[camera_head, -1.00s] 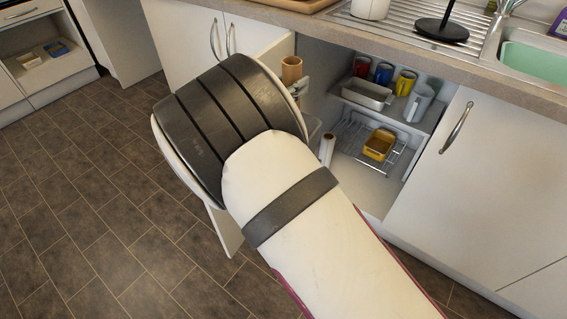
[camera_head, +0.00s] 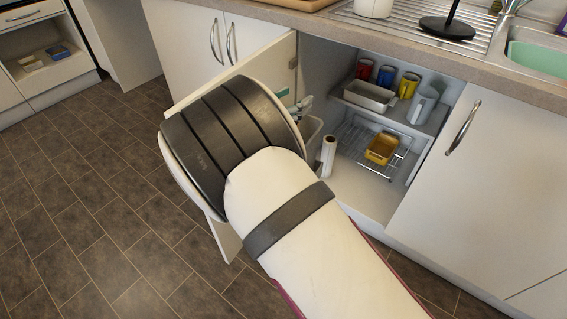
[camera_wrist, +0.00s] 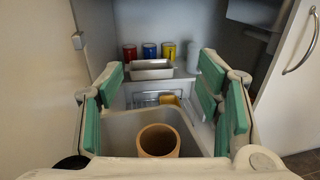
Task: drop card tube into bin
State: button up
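The card tube (camera_wrist: 158,140) shows in the wrist view as a brown ring, its open end facing the camera. It lies within the opening of the grey bin (camera_wrist: 118,126); its lower end is hidden. My gripper (camera_wrist: 160,108) is open, its green-padded fingers spread wide either side above the bin, clear of the tube. In the head view, the bin (camera_head: 313,128) is inside the open cabinet door, mostly behind my arm. Only a bit of my gripper (camera_head: 300,105) shows there, and the tube is hidden.
The open cabinet door (camera_head: 225,235) is to the left.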

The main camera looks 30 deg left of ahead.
notch_tip(320, 180, up, 10)
dwell(0.7)
